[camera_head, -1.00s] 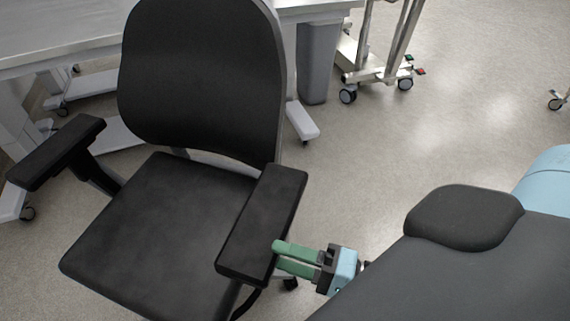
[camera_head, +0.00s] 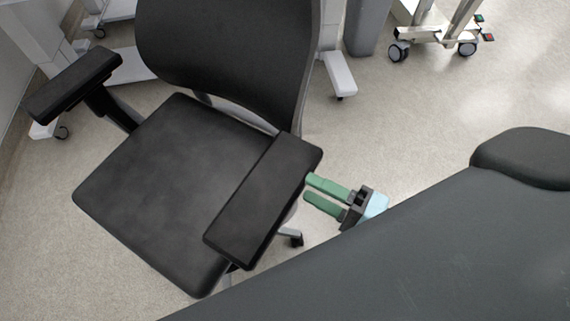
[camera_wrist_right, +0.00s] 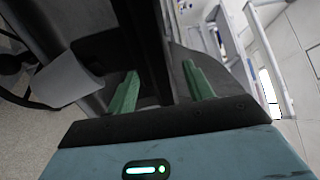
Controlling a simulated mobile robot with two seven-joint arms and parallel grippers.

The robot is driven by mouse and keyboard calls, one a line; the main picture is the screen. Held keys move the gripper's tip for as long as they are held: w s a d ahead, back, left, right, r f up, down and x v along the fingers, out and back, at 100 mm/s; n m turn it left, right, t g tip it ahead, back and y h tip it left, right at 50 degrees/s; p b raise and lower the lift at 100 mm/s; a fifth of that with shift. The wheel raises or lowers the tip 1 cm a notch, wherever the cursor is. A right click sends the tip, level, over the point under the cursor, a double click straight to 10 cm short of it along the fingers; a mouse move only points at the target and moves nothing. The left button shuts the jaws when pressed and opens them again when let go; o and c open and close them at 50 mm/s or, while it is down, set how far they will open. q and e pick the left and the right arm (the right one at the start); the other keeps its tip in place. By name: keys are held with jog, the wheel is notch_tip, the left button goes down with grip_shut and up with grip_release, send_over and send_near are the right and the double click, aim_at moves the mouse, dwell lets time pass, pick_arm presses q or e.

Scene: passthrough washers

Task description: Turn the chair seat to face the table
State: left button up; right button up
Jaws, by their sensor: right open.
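The black chair shows large in the head view, with its seat (camera_head: 165,185), backrest (camera_head: 230,60) and two armrests. The backrest is on the far side, towards the table's white legs (camera_head: 340,75), and the seat's front faces the near lower left. My right gripper (camera_head: 308,188) is open, its green fingertips at the outer edge of the right-hand armrest (camera_head: 265,200). In the right wrist view, a dark chair part (camera_wrist_right: 146,40) lies between the open fingers (camera_wrist_right: 160,78); I cannot tell whether they touch it. My left gripper is not in view. The tabletop is out of the head view.
A wheeled metal stand (camera_head: 435,35) is at the top right, beside a grey column (camera_head: 368,25). A white leg with a caster (camera_head: 50,125) is near the left-hand armrest. Open floor (camera_head: 420,110) lies right of the chair. My dark body fills the lower right.

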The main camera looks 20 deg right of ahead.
aim_at(281, 174)
jog(key=shift+w+a+r+p, duration=0.1)
jog(key=shift+w+a+p, duration=0.1)
jog(key=shift+w+p, duration=0.1)
jog(key=p+x, duration=0.3)
jog(key=x, duration=0.2)
jog(key=shift+w+a+r, duration=0.1)
jog(key=shift+w+a, duration=0.05)
jog(key=shift+w, duration=0.05)
jog(key=shift+w+a+f+p, duration=0.2)
jog(key=shift+w+a+p, duration=0.25)
jog(key=shift+w+p, duration=0.15)
grip_shut()
